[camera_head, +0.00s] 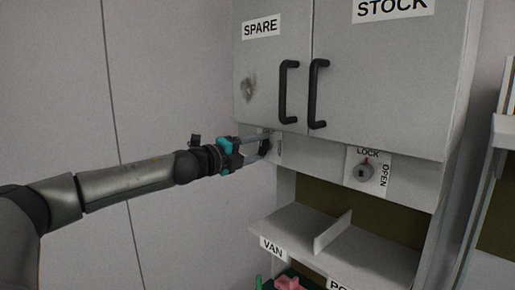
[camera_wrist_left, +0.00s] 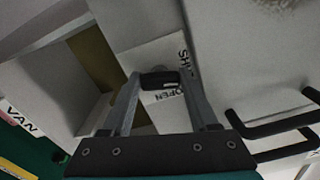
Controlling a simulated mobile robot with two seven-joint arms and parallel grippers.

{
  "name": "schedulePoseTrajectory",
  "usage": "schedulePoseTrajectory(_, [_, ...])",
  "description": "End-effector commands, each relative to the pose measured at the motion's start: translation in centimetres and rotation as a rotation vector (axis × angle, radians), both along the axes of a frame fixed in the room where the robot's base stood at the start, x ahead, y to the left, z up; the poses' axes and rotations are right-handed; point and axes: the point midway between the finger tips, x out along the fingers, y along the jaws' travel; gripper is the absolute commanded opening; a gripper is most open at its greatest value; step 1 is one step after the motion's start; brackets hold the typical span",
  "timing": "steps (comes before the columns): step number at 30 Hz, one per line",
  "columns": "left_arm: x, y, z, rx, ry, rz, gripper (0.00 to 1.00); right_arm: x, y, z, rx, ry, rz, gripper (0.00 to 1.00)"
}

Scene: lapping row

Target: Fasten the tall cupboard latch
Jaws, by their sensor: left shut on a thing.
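The grey cupboard (camera_head: 398,80) has two doors, labelled SPARE and STOCK, which look closed. A small black latch handle (camera_head: 266,146) sits on the panel below the SPARE door. In the left wrist view the latch handle (camera_wrist_left: 159,80) lies between my fingers, over a white plate (camera_wrist_left: 160,52) with a partly hidden word starting SH and the word OPEN. My left gripper (camera_head: 258,147) reaches in from the left and is shut on the latch handle; it also shows in the left wrist view (camera_wrist_left: 165,88). The latch's exact setting is hard to tell. My right gripper is not in view.
Two black door handles (camera_head: 288,92) (camera_head: 318,93) hang just above the latch. A round dial (camera_head: 363,172) marked LOCK and OPEN is to the right. Below is an open shelf (camera_head: 375,262) with a divider and a VAN label. Bare wall lies left.

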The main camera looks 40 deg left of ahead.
Motion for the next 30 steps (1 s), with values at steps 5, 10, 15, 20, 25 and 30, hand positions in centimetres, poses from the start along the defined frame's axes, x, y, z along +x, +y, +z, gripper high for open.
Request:
schedulePoseTrajectory(5, [0.00,0.13,0.03,-0.123,0.009,0.004,0.04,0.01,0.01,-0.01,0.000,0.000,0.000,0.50])
schedulePoseTrajectory(10, [0.00,0.13,-0.03,-0.207,0.016,0.004,0.04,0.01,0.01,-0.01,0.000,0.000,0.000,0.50])
schedulePoseTrajectory(15, [0.00,0.14,-0.05,-0.254,0.020,0.004,0.04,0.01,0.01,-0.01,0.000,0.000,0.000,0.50])
schedulePoseTrajectory(20, [0.00,0.14,-0.05,-0.275,0.022,0.004,0.04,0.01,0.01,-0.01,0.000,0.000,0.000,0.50])
schedulePoseTrajectory(25, [0.00,0.13,-0.04,-0.279,0.022,0.004,0.04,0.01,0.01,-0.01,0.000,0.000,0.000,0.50])
schedulePoseTrajectory(30, [0.00,0.13,-0.03,-0.280,0.022,0.004,0.04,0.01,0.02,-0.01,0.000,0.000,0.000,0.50])
